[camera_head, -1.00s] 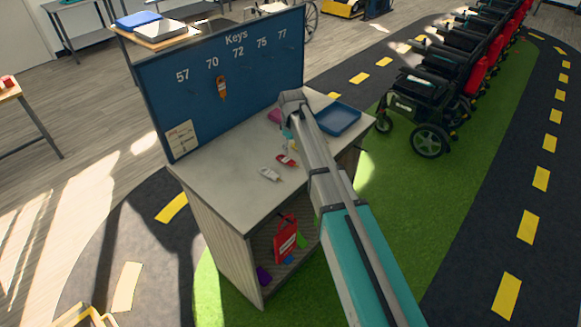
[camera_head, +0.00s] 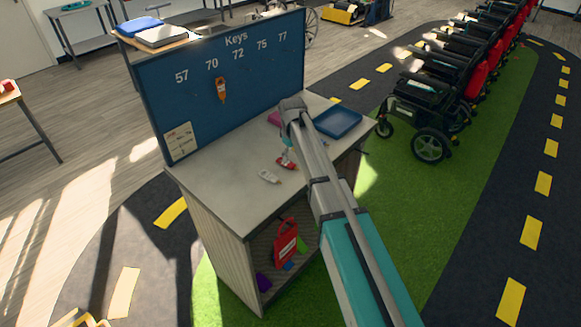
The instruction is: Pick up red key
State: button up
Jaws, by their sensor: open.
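The red key (camera_head: 285,164) lies on the light grey top of the key cabinet (camera_head: 225,195), right of a white key (camera_head: 269,177). My arm reaches over the cabinet from the lower right. My gripper (camera_head: 288,156) hangs below the arm's end, just above or at the red key. It is small and partly hidden by my arm, and its fingers are hard to make out. It is open. I cannot tell whether it touches the key.
A blue board (camera_head: 225,85) with numbers stands along the cabinet's back, with an orange key (camera_head: 221,90) hanging on it. A blue tray (camera_head: 338,122) and a pink item (camera_head: 274,118) lie on the top. A red item (camera_head: 285,242) is in the shelf below.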

aim_at(291, 164)
jog(key=shift+w+a+f+b, duration=0.1)
jog(key=shift+a+f+b, duration=0.05)
jog(key=shift+f+b, duration=1.95)
jog(key=c, duration=1)
